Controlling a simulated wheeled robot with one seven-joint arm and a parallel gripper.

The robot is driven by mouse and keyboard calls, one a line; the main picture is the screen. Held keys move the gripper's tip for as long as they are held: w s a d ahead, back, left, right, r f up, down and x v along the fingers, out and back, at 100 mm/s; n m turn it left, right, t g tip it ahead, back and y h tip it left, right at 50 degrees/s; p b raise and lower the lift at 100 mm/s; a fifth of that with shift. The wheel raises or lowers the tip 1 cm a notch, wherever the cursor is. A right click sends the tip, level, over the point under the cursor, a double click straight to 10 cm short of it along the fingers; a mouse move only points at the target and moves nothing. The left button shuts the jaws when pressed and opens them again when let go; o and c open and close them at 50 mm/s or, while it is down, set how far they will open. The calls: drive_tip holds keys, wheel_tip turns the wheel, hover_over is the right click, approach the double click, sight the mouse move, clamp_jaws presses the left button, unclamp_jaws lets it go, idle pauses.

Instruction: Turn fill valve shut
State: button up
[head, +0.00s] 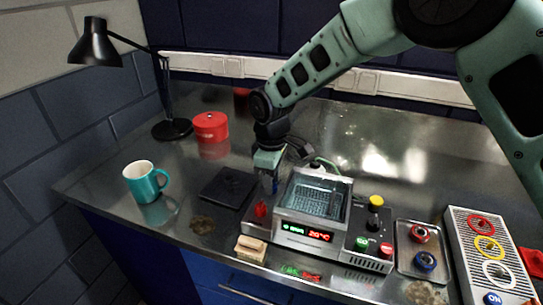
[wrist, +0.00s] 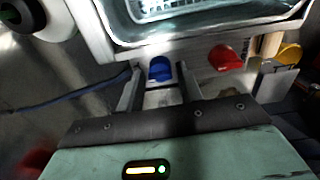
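A metal tank (head: 312,212) with a mesh basket inside and a lit green and red display stands on the bench. Its left side carries a blue valve handle (wrist: 160,69) and a red valve handle (head: 261,209); the red one also shows in the wrist view (wrist: 226,57). No label shows which is the fill valve. My gripper (wrist: 159,78) is open, with one finger on each side of the blue handle and gaps visible beside it. In the head view my gripper (head: 269,182) points down at the tank's left side and mostly hides the blue handle.
A wooden block (head: 250,248) sits near the front edge, close to the red handle. A dark flat pad (head: 228,187), teal mug (head: 146,182) and red tin (head: 210,127) are to the left. A tray (head: 419,262) with red and blue parts is right of the tank.

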wheel_tip(320, 180, up, 17)
drive_tip(key=b, duration=0.2)
idle(0.3)
